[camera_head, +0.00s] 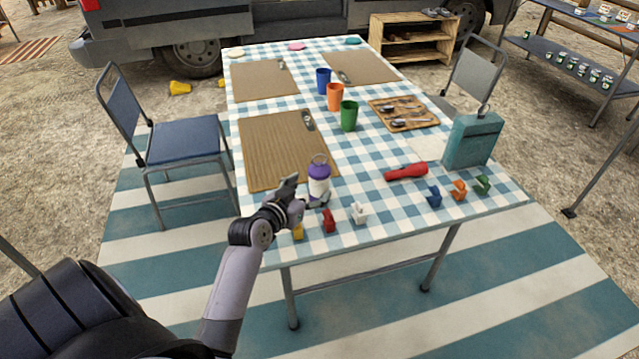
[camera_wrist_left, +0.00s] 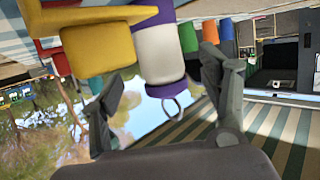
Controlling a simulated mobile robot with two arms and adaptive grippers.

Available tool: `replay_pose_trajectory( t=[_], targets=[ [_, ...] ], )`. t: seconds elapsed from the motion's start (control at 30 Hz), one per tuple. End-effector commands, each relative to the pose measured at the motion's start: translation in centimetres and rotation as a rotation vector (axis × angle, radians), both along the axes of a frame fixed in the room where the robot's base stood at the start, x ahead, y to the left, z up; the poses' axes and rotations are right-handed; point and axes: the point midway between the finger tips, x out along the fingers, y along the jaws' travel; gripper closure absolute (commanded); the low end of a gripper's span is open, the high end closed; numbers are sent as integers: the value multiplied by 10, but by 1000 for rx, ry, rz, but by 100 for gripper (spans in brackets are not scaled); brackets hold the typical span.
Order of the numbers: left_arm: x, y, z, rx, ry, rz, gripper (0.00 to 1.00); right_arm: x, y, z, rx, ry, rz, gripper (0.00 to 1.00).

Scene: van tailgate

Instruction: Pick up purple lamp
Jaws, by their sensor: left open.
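The purple lamp (camera_head: 319,177), a small lantern with a purple top and base and a pale middle, stands upright near the table's front edge, by the corner of a wooden mat. My left gripper (camera_head: 306,194) is just in front of it, open. In the left wrist view the picture is inverted, and the lamp (camera_wrist_left: 159,52) hangs between and beyond the open fingers (camera_wrist_left: 165,92), its ring handle showing. I cannot tell whether a finger touches it. My right gripper is not in view.
A yellow clip (camera_head: 298,231), red clip (camera_head: 329,220) and white clip (camera_head: 360,212) lie close by at the front edge. A red flashlight (camera_head: 406,172) and teal box (camera_head: 473,139) are to the right. Cups (camera_head: 348,115) stand behind. A chair (camera_head: 182,139) is at the left.

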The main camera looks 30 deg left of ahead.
Motion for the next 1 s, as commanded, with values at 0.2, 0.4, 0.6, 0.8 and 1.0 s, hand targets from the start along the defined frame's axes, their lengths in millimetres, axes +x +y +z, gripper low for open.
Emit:
replay_pose_trajectory(
  t=[0.2, 0.4, 0.6, 0.8, 1.0],
  targets=[
    [15, 1, -5, -1, 0, 0, 31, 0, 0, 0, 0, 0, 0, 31],
    [42, 3, -15, -4, -1, 1, 31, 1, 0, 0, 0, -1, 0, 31],
    [57, 5, -21, -1, 1, 1, 31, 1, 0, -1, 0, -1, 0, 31],
    [58, 5, -21, -1, 0, 1, 31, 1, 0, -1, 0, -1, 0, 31],
    [58, 5, -21, -1, 1, 1, 43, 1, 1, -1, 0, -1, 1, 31]
  ],
)
